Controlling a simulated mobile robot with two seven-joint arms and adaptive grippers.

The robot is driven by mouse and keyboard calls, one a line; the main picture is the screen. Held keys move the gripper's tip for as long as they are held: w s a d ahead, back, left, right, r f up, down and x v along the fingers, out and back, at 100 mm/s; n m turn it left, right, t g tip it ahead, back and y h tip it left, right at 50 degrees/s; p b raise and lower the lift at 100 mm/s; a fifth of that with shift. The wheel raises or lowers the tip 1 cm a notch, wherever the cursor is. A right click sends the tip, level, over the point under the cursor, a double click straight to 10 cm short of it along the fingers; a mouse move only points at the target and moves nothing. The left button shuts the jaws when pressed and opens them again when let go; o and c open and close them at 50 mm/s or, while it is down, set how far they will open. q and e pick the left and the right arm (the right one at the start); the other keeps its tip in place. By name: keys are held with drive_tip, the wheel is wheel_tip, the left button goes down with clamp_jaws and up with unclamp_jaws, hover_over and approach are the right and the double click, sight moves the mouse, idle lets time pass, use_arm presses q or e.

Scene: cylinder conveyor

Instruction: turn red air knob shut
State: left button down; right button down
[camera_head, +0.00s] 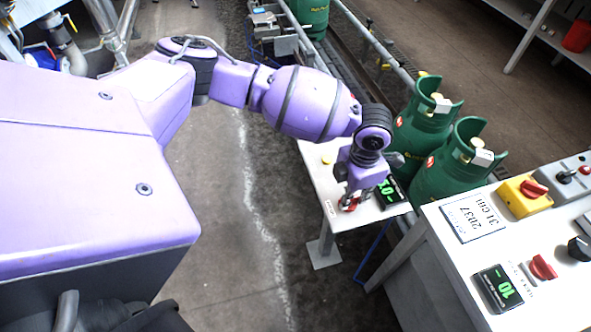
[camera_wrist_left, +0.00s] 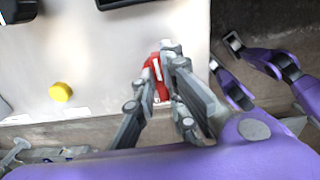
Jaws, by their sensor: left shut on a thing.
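The red knob (camera_wrist_left: 154,73) sits on a pale table panel. In the wrist view it has a white mark along it and lies between my left gripper's fingers. My left gripper (camera_wrist_left: 164,82) is shut on this knob, with grey fingers on both sides. In the head view, the left gripper (camera_head: 350,200) reaches down onto the small white table (camera_head: 385,212), and only a little red of the knob (camera_head: 346,206) shows below it. The finger links partly hide the knob in both views. My right gripper does not show in the head view.
A yellow button (camera_wrist_left: 60,92) is on the same panel. A green-lit display (camera_head: 388,191) sits beside the gripper. Green gas cylinders (camera_head: 446,178) stand behind the table. A control desk (camera_head: 450,290) with another red knob (camera_head: 543,267) is at right. Floor is clear at left of the table.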

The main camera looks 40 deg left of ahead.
use_arm(q)
drive_tip(key=shift+w+r+m, duration=0.1)
drive_tip(key=shift+r+m, duration=0.05)
drive_tip(key=shift+m, duration=0.25)
drive_tip(key=c, duration=1.8)
unclamp_jaws()
wheel_tip(320, 180, up, 12)
